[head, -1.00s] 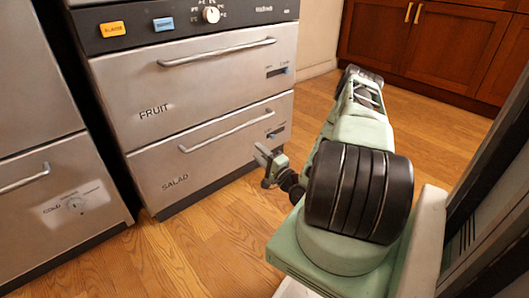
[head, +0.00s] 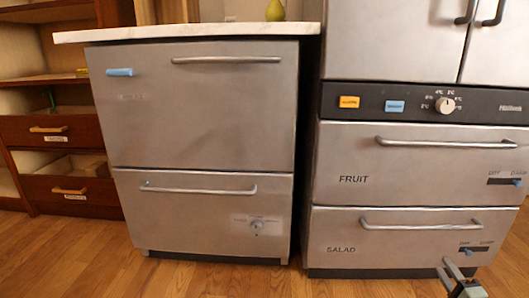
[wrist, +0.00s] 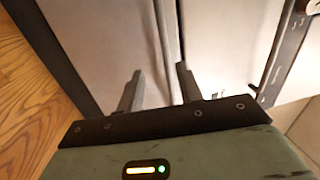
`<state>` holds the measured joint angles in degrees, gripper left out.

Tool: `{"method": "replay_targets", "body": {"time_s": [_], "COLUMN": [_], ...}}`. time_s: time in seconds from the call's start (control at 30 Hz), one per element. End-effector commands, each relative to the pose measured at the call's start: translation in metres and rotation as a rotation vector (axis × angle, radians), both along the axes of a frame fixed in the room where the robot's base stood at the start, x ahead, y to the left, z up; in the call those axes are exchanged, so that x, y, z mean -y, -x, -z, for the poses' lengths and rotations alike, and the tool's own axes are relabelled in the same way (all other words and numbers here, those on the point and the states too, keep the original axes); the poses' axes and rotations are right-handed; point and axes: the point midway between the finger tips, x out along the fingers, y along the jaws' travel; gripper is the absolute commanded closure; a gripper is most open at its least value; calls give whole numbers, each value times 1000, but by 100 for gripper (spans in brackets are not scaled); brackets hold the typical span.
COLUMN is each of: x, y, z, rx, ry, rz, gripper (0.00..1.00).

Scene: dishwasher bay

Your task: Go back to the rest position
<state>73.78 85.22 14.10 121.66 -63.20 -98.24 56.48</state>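My gripper shows partly at the lower right edge of the head view (head: 450,268), in front of the drawer marked SALAD (head: 400,237). In the wrist view its two dark fingers (wrist: 156,76) stand apart with nothing held between them. Beyond the fingers are pale metal panels, with a light strip running between them. I cannot tell whether the fingertips touch the front. Most of my arm is outside the head view.
The drawer marked FRUIT (head: 400,160) is shut, as is the SALAD drawer. To the left stands a metal unit (head: 200,120) with a pale countertop (head: 185,33), its fronts shut. Wooden shelves (head: 50,70) stand at far left. The wooden floor (head: 95,260) in front is clear.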

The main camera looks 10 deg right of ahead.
Motion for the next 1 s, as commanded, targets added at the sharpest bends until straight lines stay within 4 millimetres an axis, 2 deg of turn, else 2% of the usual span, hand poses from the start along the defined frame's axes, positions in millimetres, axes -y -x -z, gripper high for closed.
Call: {"method": "replay_targets", "body": {"time_s": [0.03,0.17,0.2,0.3,0.4,0.5,0.63,0.77,0.87,0.9,1.0], "x": [-9,-48,-65,-109,-156,-206,-271,-331,-373,-388,-415], "y": [-17,-69,-85,-114,-130,-133,-118,-82,-40,-20,29], "z": [-12,-36,-44,-65,-89,-117,-157,-201,-236,-248,-277], "rx": [-45,-237,-303,-453,-583,-697,-819,-916,-973,-992,-1028], "ry": [44,220,286,453,618,783,987,1177,1311,1362,1467], "rz": [-48,-210,-267,-403,-530,-656,-815,-974,-1101,-1155,-1278], "gripper": [64,64,64,64,64,64,64,64,64,64,64]}}
